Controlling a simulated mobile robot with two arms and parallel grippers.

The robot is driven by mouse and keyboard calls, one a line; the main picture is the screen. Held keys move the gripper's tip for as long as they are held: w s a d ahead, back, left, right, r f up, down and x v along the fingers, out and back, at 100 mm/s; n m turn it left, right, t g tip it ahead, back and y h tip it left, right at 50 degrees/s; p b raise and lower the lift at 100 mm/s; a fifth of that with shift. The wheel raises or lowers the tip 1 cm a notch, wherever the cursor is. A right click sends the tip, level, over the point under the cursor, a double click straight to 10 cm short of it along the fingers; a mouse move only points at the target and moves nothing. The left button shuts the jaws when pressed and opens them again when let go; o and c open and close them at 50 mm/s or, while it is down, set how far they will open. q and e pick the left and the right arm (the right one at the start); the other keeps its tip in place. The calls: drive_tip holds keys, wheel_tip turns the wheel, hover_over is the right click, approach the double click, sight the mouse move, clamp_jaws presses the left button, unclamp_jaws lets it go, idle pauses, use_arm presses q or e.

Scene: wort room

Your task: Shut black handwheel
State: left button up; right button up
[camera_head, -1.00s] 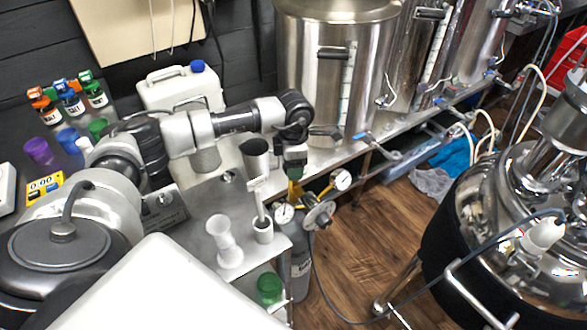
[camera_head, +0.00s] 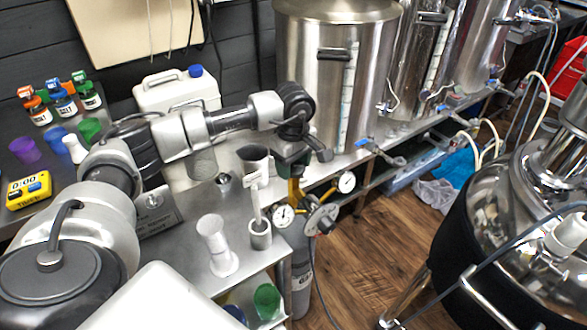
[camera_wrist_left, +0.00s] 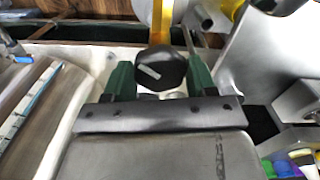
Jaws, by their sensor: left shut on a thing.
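The black handwheel (camera_wrist_left: 162,68) has a faceted rim and a pale bar mark on its top. It sits between the two green fingers of my left gripper (camera_wrist_left: 160,78) in the left wrist view, and the gripper is shut on it. In the head view my left gripper (camera_head: 290,172) points down above the brass regulator (camera_head: 293,193) of a grey gas cylinder (camera_head: 301,285). The handwheel is hidden there behind the gripper. My right gripper is in neither view.
Two pressure gauges (camera_head: 347,182) and a round metal fitting (camera_head: 322,217) sit close by the gripper. A steel bench (camera_head: 190,240) holds a white cylinder (camera_head: 217,245) and a small cup (camera_head: 260,235). A large steel kettle (camera_head: 335,70) stands behind. Wooden floor (camera_head: 375,235) is open to the right.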

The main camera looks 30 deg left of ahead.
sight(294, 166)
use_arm(q)
drive_tip(key=m+b, duration=0.2)
drive_tip(key=m, duration=0.3)
drive_tip(key=shift+w+m, duration=0.1)
drive_tip(key=shift+m, duration=0.2)
drive_tip(key=m+b, duration=0.2)
drive_tip(key=m, duration=0.3)
drive_tip(key=shift+r, duration=0.1)
idle(0.3)
drive_tip(key=o, duration=0.9)
wheel_tip(294, 166, up, 11)
idle(0.5)
